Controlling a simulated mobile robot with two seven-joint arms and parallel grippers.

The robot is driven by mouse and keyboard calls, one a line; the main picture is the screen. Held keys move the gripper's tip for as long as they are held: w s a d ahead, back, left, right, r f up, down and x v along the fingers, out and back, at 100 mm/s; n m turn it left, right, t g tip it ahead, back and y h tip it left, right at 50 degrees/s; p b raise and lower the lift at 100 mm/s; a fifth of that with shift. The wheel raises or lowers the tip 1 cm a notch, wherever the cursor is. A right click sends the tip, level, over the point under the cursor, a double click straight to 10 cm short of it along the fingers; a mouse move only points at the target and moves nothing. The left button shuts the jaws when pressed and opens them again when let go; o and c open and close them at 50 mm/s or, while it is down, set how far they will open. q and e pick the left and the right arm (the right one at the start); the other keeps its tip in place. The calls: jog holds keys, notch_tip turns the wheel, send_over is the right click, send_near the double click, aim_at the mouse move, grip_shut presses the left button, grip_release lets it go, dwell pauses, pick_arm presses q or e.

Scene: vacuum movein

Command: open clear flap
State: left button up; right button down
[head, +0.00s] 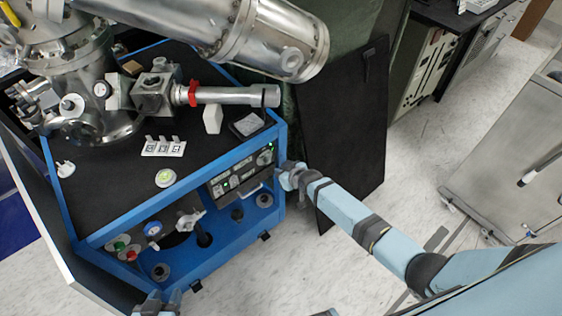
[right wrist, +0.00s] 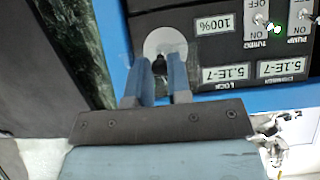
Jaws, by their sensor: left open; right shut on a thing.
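The control panel (head: 240,172) is a black face on the front of the blue frame, with labels and switches. A clear flap cannot be made out for certain in either view. My right gripper (head: 284,172) reaches the panel's right end. In the right wrist view its fingers (right wrist: 160,88) are closed around a small dark key (right wrist: 159,66) in front of a round pale lock plate (right wrist: 165,44). My left gripper (head: 157,304) is open at the bottom edge of the head view, below and apart from the panel.
The blue-framed cart (head: 110,235) carries a black top with metal vacuum chambers and a tube (head: 230,96). Gauges and knobs sit on its lower front. A black board (head: 345,130) leans behind my right arm. A grey cart (head: 505,165) stands far right, with pale floor between.

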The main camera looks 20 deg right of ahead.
aim_at(280, 156)
jog(key=r+g+h+p, duration=0.1)
jog(key=r+g+p, duration=0.1)
jog(key=p, duration=0.1)
jog(key=w+r+g+h+p, duration=0.1)
jog(key=r+g+p, duration=0.4)
jog(key=g+p, duration=0.1)
jog(key=p, duration=0.1)
jog(key=shift+w+a+r+h, duration=0.15)
jog(key=shift+a+r+h, duration=0.1)
jog(key=shift+h, duration=0.15)
jog(key=shift+w+a+r+g+h, duration=0.1)
jog(key=shift+w+r+g+h, duration=0.15)
jog(key=shift+r+g, duration=0.25)
jog(key=shift+w+a+r+g+h, duration=0.15)
jog(key=shift+w+r+g, duration=0.1)
jog(key=shift+g, duration=0.45)
